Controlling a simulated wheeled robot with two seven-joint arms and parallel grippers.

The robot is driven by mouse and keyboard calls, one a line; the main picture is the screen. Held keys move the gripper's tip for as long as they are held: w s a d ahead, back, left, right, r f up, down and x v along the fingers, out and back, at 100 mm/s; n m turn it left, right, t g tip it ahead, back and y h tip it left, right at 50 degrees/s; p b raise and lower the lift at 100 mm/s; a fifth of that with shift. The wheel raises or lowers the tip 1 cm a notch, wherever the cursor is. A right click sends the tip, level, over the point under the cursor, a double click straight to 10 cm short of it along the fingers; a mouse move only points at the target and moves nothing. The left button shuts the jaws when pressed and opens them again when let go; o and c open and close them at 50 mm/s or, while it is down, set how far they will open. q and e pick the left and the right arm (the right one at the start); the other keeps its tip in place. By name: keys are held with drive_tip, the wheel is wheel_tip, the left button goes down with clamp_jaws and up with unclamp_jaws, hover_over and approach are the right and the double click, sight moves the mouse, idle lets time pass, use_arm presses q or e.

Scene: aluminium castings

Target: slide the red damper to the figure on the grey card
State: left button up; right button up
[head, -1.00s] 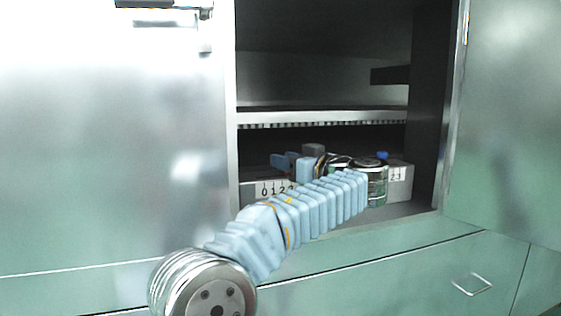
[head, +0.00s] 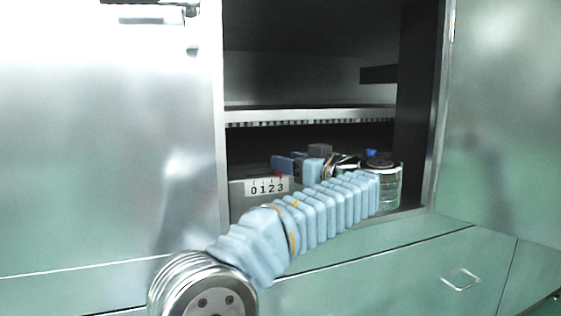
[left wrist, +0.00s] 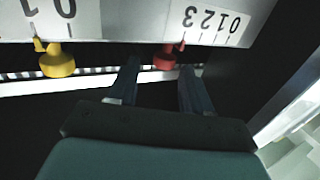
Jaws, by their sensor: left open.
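The red damper (left wrist: 165,60) is a round red knob with a small red pointer in the left wrist view. Its pointer is near the 3 end of a white scale marked 0123 (left wrist: 207,22), which appears upside down there. In the head view the scale (head: 267,187) is upright on a grey box, and a bit of red shows above it. My left gripper (left wrist: 158,68) is open, its two dark fingers apart, with the red knob between or just beyond their tips; contact cannot be told. It also shows in the head view (head: 298,165). I cannot make out a grey card.
A yellow knob (left wrist: 57,62) stands beside the red one, under another scale. A blue knob (head: 371,154) shows farther right in the head view, partly behind my arm. A metal shelf (head: 310,115) lies above the box, and the cabinet's side wall (head: 415,120) is to the right.

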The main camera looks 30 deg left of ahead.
use_arm(q)
drive_tip(key=v, duration=1)
